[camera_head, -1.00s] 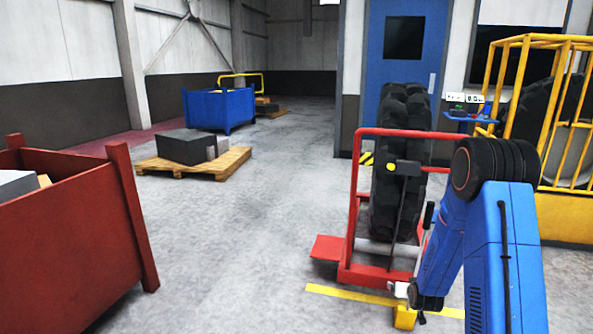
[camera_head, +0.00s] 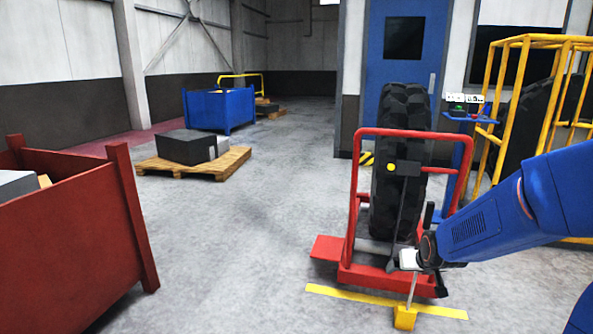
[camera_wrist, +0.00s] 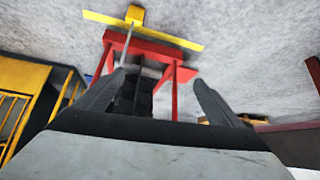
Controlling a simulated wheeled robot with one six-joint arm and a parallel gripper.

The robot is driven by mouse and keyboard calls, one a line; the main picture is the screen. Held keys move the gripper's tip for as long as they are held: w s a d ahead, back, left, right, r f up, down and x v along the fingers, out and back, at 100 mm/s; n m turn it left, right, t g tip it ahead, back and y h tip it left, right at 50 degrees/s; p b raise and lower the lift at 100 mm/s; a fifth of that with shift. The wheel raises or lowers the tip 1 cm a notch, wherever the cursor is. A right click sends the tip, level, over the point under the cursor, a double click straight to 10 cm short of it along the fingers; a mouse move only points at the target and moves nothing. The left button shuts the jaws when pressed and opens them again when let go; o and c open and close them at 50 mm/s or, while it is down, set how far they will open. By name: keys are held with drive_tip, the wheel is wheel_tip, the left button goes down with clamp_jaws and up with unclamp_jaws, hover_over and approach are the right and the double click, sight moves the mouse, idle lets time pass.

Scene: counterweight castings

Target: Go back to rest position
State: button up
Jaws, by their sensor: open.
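My gripper (camera_wrist: 158,92) is open in the wrist view, its two dark fingers apart with nothing held between them. In the head view my blue arm reaches in from the right, and its end is in front of the red tyre stand (camera_head: 345,240). A large black tyre (camera_head: 398,135) stands upright in that stand. In the wrist view the stand (camera_wrist: 150,48) and block (camera_wrist: 134,14) appear upside down beyond the fingers.
A red bin (camera_head: 75,230) stands at left. A pallet (camera_head: 232,160) bears dark blocks (camera_head: 185,146), with a blue bin (camera_head: 205,108) behind. A yellow cage (camera_head: 510,90) and a control post (camera_head: 465,115) stand right. The floor between bin and stand is clear.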

drive_tip(key=s+a+r+g, duration=0.1)
drive_tip(key=s+a+r, duration=0.1)
drive_tip(key=s, duration=0.9)
drive_tip(key=s+a+r+g, duration=0.1)
drive_tip(key=s+r, duration=0.4)
drive_tip(key=s, duration=0.6)
drive_tip(key=s+a+r+n+g, duration=0.1)
drive_tip(key=s+a+r, duration=0.1)
drive_tip(key=s, duration=0.8)
drive_tip(key=shift+s+a+r+y, duration=0.4)
drive_tip(key=shift+r, duration=0.4)
